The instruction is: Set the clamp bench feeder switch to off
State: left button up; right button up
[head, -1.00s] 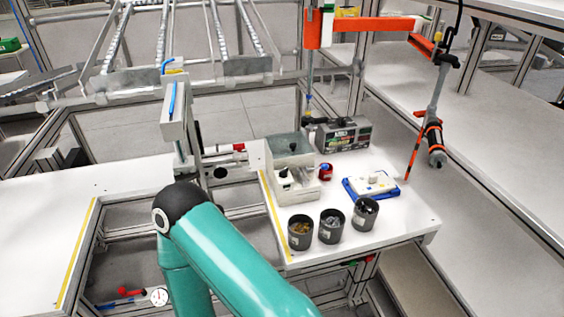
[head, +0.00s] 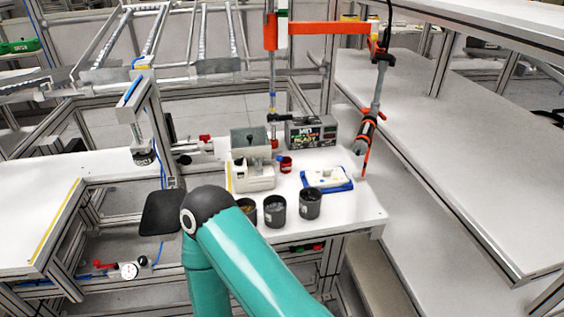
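A beige box (head: 254,178) stands at the left of the small white bench, with a grey upright part (head: 250,142) behind it. Small dark parts show on top of it, but I cannot tell whether one is the feeder switch or how it is set. A dark box with a lit display (head: 311,132) stands behind to the right; its text is too small to read surely. Neither gripper is in view. A teal arm of mine crosses the lower middle and partly covers the leftmost cup.
Dark cups (head: 310,203) line the bench front. A blue-edged white fixture (head: 326,179) and a small red container (head: 286,164) lie behind them. An orange-banded tool (head: 369,130) hangs at the bench's right. A long grey table (head: 450,150) fills the right side.

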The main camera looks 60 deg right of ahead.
aim_at(238, 162)
jog(key=z, duration=0.1)
jog(key=k, duration=0.85)
jog(key=z, duration=0.6)
jog(key=i, duration=0.75)
jog(key=z, duration=0.05)
